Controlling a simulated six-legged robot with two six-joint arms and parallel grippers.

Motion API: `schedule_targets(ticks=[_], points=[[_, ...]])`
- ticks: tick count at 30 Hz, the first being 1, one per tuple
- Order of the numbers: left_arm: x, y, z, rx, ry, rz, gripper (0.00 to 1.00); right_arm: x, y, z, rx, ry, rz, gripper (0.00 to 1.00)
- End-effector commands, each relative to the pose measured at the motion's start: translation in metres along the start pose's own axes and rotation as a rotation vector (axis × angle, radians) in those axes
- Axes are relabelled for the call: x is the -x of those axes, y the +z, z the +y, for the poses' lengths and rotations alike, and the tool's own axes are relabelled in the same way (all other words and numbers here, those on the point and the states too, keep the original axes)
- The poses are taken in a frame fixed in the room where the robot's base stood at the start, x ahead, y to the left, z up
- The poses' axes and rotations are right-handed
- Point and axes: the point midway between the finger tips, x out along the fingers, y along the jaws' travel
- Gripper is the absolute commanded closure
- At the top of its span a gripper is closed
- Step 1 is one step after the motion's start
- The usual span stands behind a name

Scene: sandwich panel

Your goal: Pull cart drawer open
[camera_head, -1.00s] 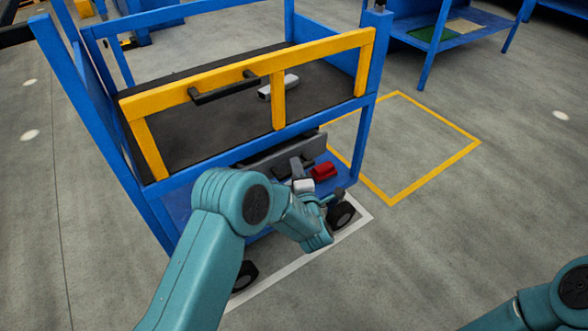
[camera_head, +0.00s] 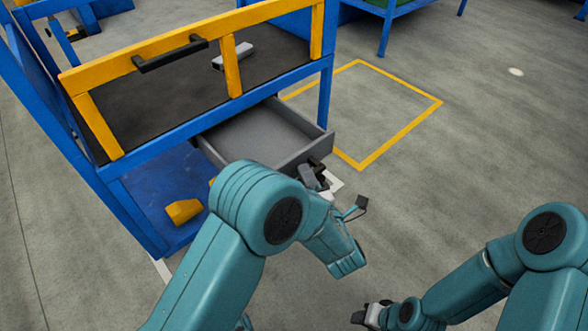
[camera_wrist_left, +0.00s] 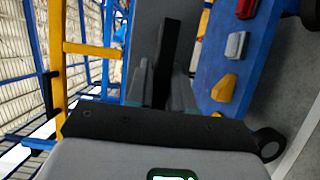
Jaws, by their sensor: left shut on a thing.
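The grey cart drawer (camera_head: 308,152) is pulled well out under the upper deck of the blue cart (camera_head: 150,150), with its empty-looking inside showing. My left gripper (camera_head: 314,176) is at the drawer's front, shut on the black drawer handle; my arm partly hides it. In the left wrist view the dark handle (camera_wrist_left: 168,50) stands between the two fingers (camera_wrist_left: 163,85), in front of the grey drawer front (camera_wrist_left: 146,25). My right gripper (camera_head: 368,315) is low in the head view, away from the cart; its jaws are too small to judge.
A yellow block (camera_head: 183,211) lies on the cart's blue lower shelf; a red block (camera_wrist_left: 246,8) and a white one (camera_wrist_left: 236,45) show there in the wrist view. A yellow rail with a black handle (camera_head: 170,53) crosses the upper deck. Floor to the right is clear.

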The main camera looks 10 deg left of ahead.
Motion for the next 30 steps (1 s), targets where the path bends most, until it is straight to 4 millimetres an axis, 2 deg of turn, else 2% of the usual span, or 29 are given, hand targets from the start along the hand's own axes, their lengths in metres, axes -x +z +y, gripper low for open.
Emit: schedule_targets(ticks=[5, 15, 16, 17, 18, 26, 30], points=[[0.009, 0.004, 0.000, -0.001, 0.000, 0.001, 1.00, -0.002, -0.001, 0.001, 0.001, 0.000, 0.004, 0.57], [0.011, 0.004, 0.000, -0.001, -0.001, 0.002, 1.00, -0.002, -0.001, 0.001, 0.001, 0.000, 0.005, 0.57], [0.011, 0.004, 0.000, -0.001, -0.001, 0.002, 0.72, -0.002, -0.001, 0.001, 0.001, 0.000, 0.005, 0.57], [0.011, 0.004, 0.000, -0.001, -0.001, 0.002, 0.62, -0.002, -0.001, 0.001, 0.001, 0.000, 0.005, 0.57], [0.011, 0.004, 0.000, -0.001, -0.001, 0.002, 0.57, -0.002, -0.001, 0.001, 0.001, 0.000, 0.005, 0.57], [0.010, 0.004, 0.001, 0.000, -0.001, 0.001, 0.57, -0.001, -0.001, 0.000, 0.001, 0.000, 0.004, 0.57], [0.010, 0.004, 0.016, 0.003, 0.001, 0.001, 0.57, 0.005, 0.001, -0.002, -0.001, 0.000, -0.005, 0.57]])
